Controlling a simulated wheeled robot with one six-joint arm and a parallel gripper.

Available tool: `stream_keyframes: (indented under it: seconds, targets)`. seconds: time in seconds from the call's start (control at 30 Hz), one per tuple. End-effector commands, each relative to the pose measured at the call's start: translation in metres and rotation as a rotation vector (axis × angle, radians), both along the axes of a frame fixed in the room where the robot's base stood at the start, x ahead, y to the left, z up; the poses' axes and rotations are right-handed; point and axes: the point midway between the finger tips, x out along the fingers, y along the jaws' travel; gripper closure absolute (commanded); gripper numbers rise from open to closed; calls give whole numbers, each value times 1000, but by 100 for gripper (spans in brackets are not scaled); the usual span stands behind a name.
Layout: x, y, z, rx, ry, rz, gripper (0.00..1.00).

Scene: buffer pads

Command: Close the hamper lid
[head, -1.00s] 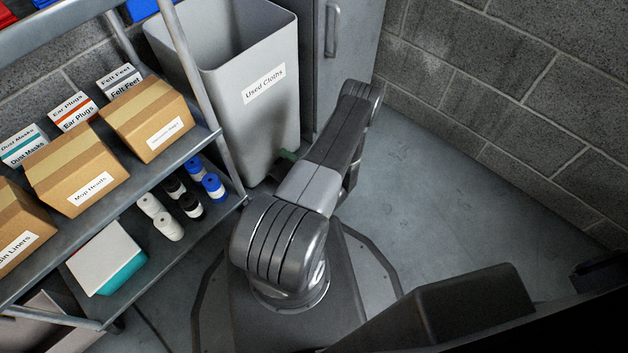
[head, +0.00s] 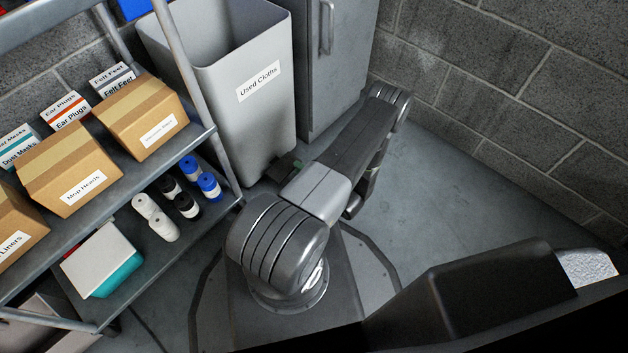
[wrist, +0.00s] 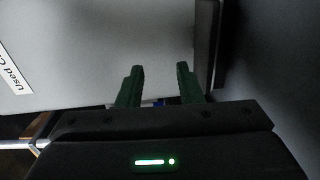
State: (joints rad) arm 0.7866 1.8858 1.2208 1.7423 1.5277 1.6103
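The hamper (head: 237,107) is a tall grey bin labelled "Used Cloths", standing between the shelf and a grey cabinet. Its top is open and I look down into it; no lid shows in the head view. In the wrist view the hamper's pale front (wrist: 100,45) fills the upper left, with part of its label at the left edge. My gripper (wrist: 160,85) has two green fingers set apart with nothing between them, in front of the hamper. In the head view my gripper is mostly hidden behind my arm, low by the hamper's front.
A metal shelf (head: 190,150) with cardboard boxes (head: 142,117), small labelled boxes and several rolls stands at the left. The grey cabinet (head: 335,60) with a handle stands right of the hamper. A block wall (head: 500,90) closes the right. Floor (head: 450,190) is clear at the right.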

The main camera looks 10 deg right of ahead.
Motion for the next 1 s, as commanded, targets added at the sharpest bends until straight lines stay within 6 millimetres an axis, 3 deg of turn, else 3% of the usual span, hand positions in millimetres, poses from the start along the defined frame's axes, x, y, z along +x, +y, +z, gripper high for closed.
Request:
stream_keyframes:
  seconds: [0.7, 1.0]
  targets:
    - [-41, -30, -1, -1, 0, -2, 67]
    - [-48, -34, 0, -1, 0, 1, 67]
